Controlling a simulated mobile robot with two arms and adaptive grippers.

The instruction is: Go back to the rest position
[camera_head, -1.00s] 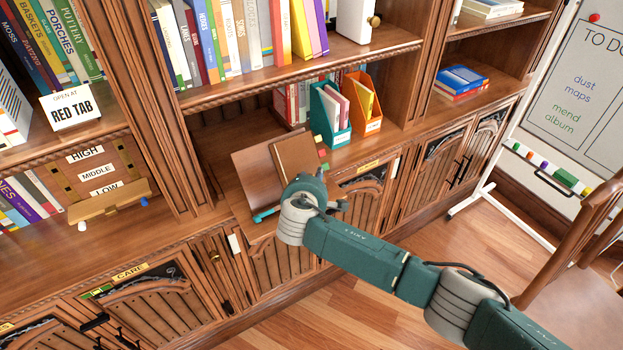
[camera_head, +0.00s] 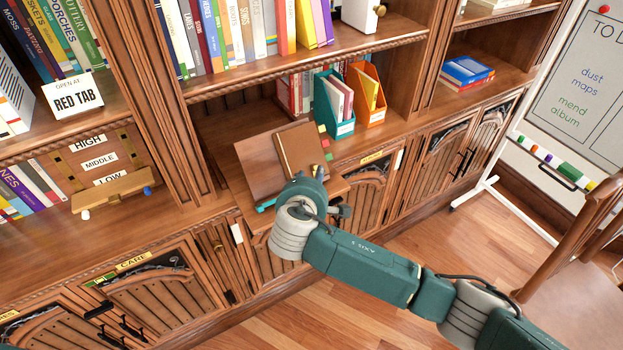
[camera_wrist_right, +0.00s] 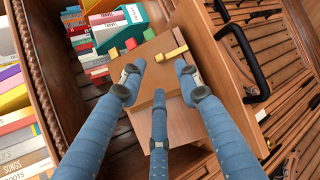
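My right gripper (camera_head: 308,205) is in front of the wooden book stand on the cabinet ledge, mostly hidden behind my wrist in the head view. The brown book (camera_head: 302,148) leans on the wooden stand (camera_head: 258,165). In the right wrist view a light wooden block-like piece (camera_wrist_right: 158,128) and a brown panel lie beyond the fingers; I cannot tell if any finger touches them. My left gripper is not in view.
A teal file holder (camera_head: 332,112) and an orange one (camera_head: 367,100) stand behind the stand. A whiteboard stand (camera_head: 490,190) and a wooden chair (camera_head: 580,240) are at the right. Floor between is clear.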

